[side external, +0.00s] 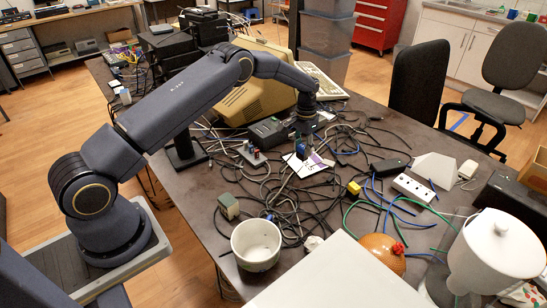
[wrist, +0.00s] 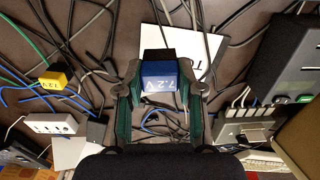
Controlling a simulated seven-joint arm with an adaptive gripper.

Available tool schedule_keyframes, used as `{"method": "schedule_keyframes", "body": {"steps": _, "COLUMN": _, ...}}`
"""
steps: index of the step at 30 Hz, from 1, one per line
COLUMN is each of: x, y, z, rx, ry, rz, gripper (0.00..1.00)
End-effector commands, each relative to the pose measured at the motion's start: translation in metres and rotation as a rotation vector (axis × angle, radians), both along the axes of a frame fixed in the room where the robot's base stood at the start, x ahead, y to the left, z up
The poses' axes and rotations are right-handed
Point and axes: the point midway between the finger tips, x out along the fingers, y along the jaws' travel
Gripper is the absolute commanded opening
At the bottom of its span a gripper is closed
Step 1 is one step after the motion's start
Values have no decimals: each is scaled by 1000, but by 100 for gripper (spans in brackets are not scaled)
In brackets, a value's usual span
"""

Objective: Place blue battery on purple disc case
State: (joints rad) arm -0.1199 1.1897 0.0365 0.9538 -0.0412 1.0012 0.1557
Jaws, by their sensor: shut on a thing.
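The blue battery (wrist: 160,83), marked 7.2V and dark at its far end, is between the fingers of my gripper (wrist: 160,90) in the wrist view. My gripper is shut on it. In the side external view my gripper (side external: 303,146) points down with the blue battery partly hidden by the fingers. The purple disc case (side external: 318,160) shows white and purple, tilted on the cables just below the gripper. In the wrist view its white part (wrist: 207,42) lies beyond the battery, which covers part of it. I cannot tell whether battery and case touch.
Tangled cables cover much of the dark table (side external: 212,190). A yellow block (side external: 354,188), a white power strip (side external: 413,189) and a dark grey device (side external: 268,132) stand near.

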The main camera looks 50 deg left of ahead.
Motion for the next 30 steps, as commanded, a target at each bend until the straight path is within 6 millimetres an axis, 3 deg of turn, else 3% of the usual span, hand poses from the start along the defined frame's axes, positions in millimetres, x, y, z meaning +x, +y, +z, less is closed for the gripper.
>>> {"method": "schedule_keyframes", "body": {"steps": 11, "x": 21, "y": 3, "z": -25, "rx": 0, "ry": -1, "rz": 1, "gripper": 0}}
{"method": "schedule_keyframes", "body": {"steps": 17, "x": 21, "y": 3, "z": -52, "rx": 0, "ry": -2, "rz": 1, "gripper": 0}}
{"method": "schedule_keyframes", "body": {"steps": 29, "x": 21, "y": 3, "z": -57, "rx": 0, "ry": -2, "rz": 1, "gripper": 0}}
{"method": "schedule_keyframes", "body": {"steps": 30, "x": 21, "y": 3, "z": -57, "rx": 0, "ry": -3, "rz": 1, "gripper": 40}}
